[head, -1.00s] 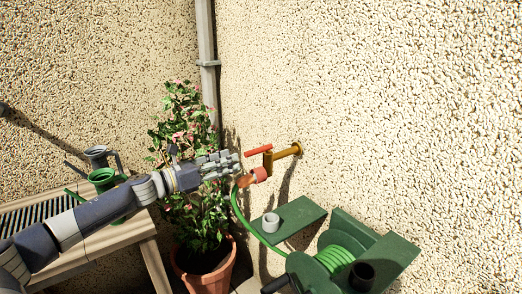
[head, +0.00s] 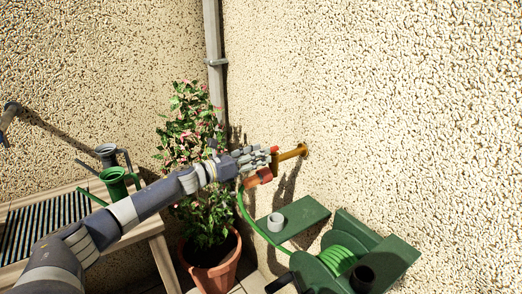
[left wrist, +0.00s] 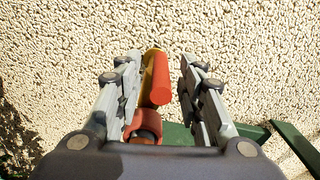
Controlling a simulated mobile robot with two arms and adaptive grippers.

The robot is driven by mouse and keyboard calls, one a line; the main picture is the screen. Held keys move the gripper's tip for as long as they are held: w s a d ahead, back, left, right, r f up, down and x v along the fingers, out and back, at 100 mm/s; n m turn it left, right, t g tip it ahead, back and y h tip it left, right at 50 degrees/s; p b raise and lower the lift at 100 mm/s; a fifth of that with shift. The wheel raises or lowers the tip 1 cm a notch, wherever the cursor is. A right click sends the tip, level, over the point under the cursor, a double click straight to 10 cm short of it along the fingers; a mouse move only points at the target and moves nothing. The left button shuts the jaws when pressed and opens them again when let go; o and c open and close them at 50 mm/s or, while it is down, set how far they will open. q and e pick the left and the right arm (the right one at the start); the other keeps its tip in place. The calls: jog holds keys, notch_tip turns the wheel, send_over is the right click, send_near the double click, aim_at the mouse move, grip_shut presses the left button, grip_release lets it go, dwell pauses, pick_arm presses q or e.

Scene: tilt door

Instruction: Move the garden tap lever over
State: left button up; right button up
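The brass garden tap (head: 291,152) sticks out of the right-hand wall. Its red lever (head: 274,156) is mostly hidden by my left gripper (head: 265,158) in the head view. In the left wrist view the lever (left wrist: 160,86) points toward the camera, between the two fingers of my left gripper (left wrist: 160,64). The fingers stand open, with a gap on the lever's right; contact on its left side is unclear. The red hose connector (head: 260,178) hangs below the lever and also shows in the left wrist view (left wrist: 146,124). My right gripper is out of view.
A green hose reel (head: 340,258) and a green shelf (head: 300,214) with a grey cup (head: 275,222) are below the tap. A potted flowering plant (head: 208,270) stands behind my left arm. A slatted bench (head: 150,226) holds watering cans (head: 114,186) at left.

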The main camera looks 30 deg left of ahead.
pick_arm(q)
jog(key=shift+w+d, duration=0.3)
jog(key=shift+w, duration=0.35)
grip_shut()
